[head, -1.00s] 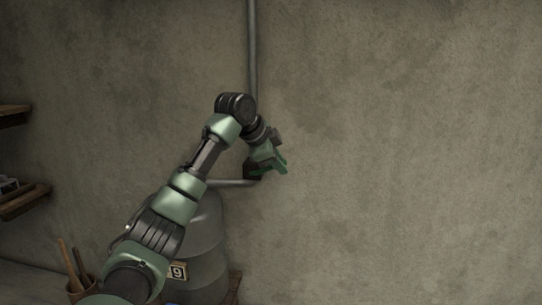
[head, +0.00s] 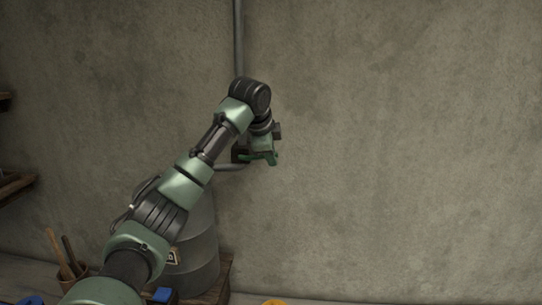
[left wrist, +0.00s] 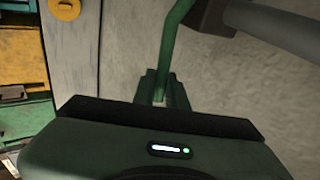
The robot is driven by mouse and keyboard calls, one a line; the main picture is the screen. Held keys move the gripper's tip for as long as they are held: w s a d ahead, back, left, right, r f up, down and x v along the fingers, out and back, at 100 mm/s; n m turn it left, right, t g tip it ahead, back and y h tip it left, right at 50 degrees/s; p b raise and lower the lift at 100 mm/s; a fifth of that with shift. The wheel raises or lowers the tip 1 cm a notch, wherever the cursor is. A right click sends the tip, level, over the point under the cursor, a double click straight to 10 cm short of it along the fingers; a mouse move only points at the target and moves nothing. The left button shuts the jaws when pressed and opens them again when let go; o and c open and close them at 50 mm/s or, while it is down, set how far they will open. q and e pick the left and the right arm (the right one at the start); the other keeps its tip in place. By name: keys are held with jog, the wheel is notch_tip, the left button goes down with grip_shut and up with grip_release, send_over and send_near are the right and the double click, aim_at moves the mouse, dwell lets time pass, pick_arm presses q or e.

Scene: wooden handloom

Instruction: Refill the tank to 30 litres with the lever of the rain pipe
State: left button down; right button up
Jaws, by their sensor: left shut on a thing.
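My left gripper (head: 266,158) is at the rain pipe's valve and shut on the green lever (head: 246,156). In the left wrist view the lever (left wrist: 178,35) runs from the dark valve block (left wrist: 211,16) down between my fingers (left wrist: 161,88). The rain pipe (head: 239,40) comes down the wall to the valve, and a spout (head: 230,167) leads left from it toward the tank. The grey ribbed tank (head: 200,245) stands below, partly behind my arm. Its number plate (head: 174,257) is mostly covered and unreadable. My right gripper is out of view.
A pot with wooden-handled tools (head: 66,262) stands left of the tank. Wooden shelves (head: 14,190) are at the left edge. A yellow round thing (head: 275,302) shows at the bottom. The wall right of the pipe is bare.

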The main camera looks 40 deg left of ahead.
pick_arm(q)
jog(key=c, duration=1.8)
grip_release()
jog(key=shift+f, duration=0.2)
jog(key=shift+o, duration=0.4)
jog(key=b+v, duration=0.3)
jog(key=v, duration=0.4)
jog(key=shift+s+r, duration=0.15)
jog(key=shift+r, duration=0.2)
jog(key=shift+f, duration=0.1)
